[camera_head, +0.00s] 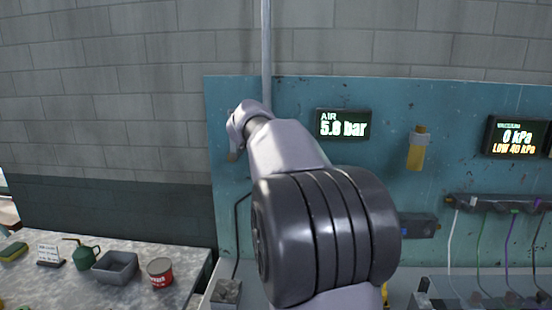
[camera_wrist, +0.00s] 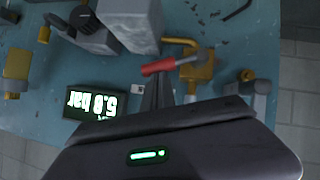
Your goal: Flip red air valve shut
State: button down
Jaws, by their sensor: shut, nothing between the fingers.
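The red valve handle (camera_wrist: 172,63) shows in the wrist view, set on a brass valve body (camera_wrist: 199,70) on the blue panel. The handle lies nearly level across the picture, slightly tilted. My gripper (camera_wrist: 160,78) is shut and empty, its dark fingertips right beside the handle; I cannot tell whether they touch it. In the head view my arm covers the valve and my fingers. The air display (camera_head: 342,124) is lit and reads a little over 5 bar, its last digit unclear. It also shows upside down in the wrist view (camera_wrist: 94,102).
A grey pipe (camera_head: 266,50) runs down the wall to the blue panel (camera_head: 400,92). A grey block (camera_wrist: 127,24) stands out near the valve. A vacuum display (camera_head: 517,137) and a yellow-bodied fitting (camera_head: 416,152) are to the right. A bench (camera_head: 190,258) with small items is lower left.

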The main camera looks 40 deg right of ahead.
jog(key=shift+s+d+f+m+t+y+b, duration=0.3)
jog(key=shift+f+m+t+b, duration=0.1)
jog(key=shift+f+b, duration=0.15)
jog(key=shift+s+d+f+m+t+y+b, duration=0.2)
jog(key=shift+s+f+m+t+y+b, duration=0.1)
jog(key=shift+f+m+b, duration=0.25)
jog(key=shift+f, duration=0.2)
jog(key=d+r+p+v, duration=0.1)
jog(key=p+v, duration=0.3)
jog(key=v, duration=0.9)
jog(key=shift+w+d+r, duration=0.2)
jog(key=shift+d+r, duration=0.15)
jog(key=shift+r, duration=0.4)
